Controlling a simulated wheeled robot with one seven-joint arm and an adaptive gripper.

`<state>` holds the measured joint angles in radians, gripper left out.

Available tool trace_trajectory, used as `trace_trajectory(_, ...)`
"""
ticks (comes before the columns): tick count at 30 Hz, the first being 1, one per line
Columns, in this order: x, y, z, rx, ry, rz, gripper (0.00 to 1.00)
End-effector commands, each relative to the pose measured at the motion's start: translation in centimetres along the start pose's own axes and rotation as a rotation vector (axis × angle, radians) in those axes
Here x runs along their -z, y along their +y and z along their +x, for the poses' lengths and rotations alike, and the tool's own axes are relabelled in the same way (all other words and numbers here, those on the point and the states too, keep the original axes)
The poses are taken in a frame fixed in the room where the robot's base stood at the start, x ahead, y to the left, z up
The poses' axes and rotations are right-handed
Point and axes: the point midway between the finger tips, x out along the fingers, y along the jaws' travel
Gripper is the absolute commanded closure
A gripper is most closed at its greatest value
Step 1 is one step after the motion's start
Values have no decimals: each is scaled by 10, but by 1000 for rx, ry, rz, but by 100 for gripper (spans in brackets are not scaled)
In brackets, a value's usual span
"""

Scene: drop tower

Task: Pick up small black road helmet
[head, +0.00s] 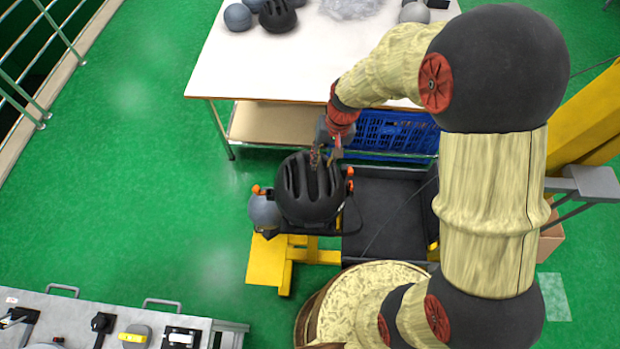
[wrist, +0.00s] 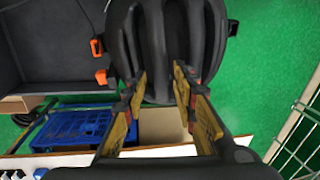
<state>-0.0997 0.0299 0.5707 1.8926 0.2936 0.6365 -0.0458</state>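A black ribbed helmet (head: 308,200) rests on the yellow-based stand of the drop tower, left of the dark tray. It also fills the top middle of the wrist view (wrist: 165,35). My gripper (head: 327,158) is over the helmet's far edge in the head view. In the wrist view its two fingers (wrist: 160,76) are spread apart, with the helmet's ribbed shell between and just beyond the tips. I cannot tell whether they touch it. Another black helmet (head: 277,16) lies on the white table.
A grey rounded object (head: 264,211) sits beside the helmet, with orange clips nearby. The white table (head: 270,65) stands behind, with a blue crate (head: 388,133) below. A dark tray (head: 388,210) is to the right. Green floor is clear at left.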

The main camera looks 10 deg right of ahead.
Motion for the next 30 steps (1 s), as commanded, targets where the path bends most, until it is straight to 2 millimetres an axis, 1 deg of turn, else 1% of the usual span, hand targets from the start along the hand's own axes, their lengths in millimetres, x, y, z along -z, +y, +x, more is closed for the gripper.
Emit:
trace_trajectory(3, 0, 0, 15, 0, -2, 0, 72)
trace_trajectory(6, 0, 0, 22, -1, 0, 0, 72)
trace_trajectory(14, 0, 0, 24, 0, 1, 0, 72)
trace_trajectory(27, 0, 0, 23, 0, 1, 0, 97)
trace_trajectory(30, 0, 0, 23, 0, 1, 0, 100)
